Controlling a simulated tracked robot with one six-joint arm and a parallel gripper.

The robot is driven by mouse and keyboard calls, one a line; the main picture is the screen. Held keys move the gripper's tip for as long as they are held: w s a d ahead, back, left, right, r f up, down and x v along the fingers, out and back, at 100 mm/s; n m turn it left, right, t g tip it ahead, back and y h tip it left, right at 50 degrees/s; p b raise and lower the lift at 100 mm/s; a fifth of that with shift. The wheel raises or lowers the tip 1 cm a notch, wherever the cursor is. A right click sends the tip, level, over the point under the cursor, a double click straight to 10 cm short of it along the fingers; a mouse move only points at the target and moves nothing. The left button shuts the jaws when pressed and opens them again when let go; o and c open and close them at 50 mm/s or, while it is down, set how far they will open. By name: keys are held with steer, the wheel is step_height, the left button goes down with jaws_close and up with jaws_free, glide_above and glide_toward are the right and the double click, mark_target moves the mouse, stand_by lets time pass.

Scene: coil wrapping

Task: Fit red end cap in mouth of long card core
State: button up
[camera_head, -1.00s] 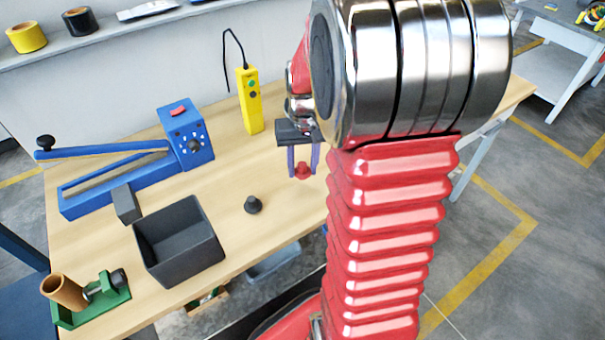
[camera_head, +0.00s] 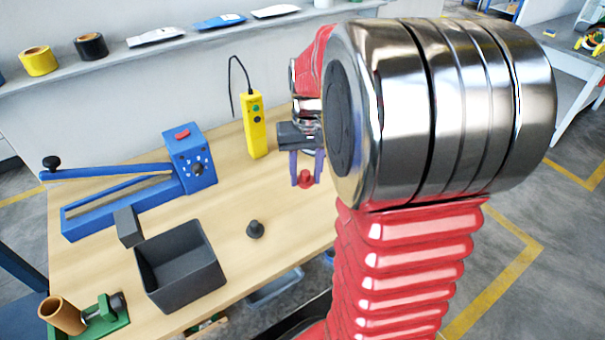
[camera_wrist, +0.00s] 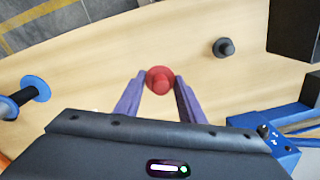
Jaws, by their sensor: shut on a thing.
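The red end cap (camera_head: 305,179) is held between the purple fingers of my gripper (camera_head: 306,170), above the wooden table. In the wrist view the red cap (camera_wrist: 159,80) sits between the two fingertips of my gripper (camera_wrist: 159,84), with bare table behind it. The card core (camera_head: 63,315) is a brown tube tilted in a green clamp stand (camera_head: 105,322) at the front left of the table, its open mouth facing up. My gripper is well to the right of and apart from the core. The core is not seen in the wrist view.
A dark open bin (camera_head: 180,266) stands between the core and my gripper. A black knobbed piece (camera_head: 255,229) lies on the table. A blue sealer (camera_head: 190,160) and a yellow control box (camera_head: 256,125) stand behind.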

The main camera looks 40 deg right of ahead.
steer(key=shift+w, duration=0.1)
steer(key=w+a+f+n, duration=0.1)
steer(key=w+a+f, duration=0.1)
steer(key=w+a, duration=0.3)
steer(key=w+a+f+n, duration=0.2)
steer(key=w+a, duration=0.3)
steer(key=a, duration=0.3)
steer(key=w+a+f+n, duration=0.2)
steer(key=w+a+f, duration=0.2)
steer(key=a, duration=0.3)
steer(key=shift+w+a+f, duration=0.1)
steer(key=shift+w+f, duration=0.15)
steer(key=shift+w, duration=0.35)
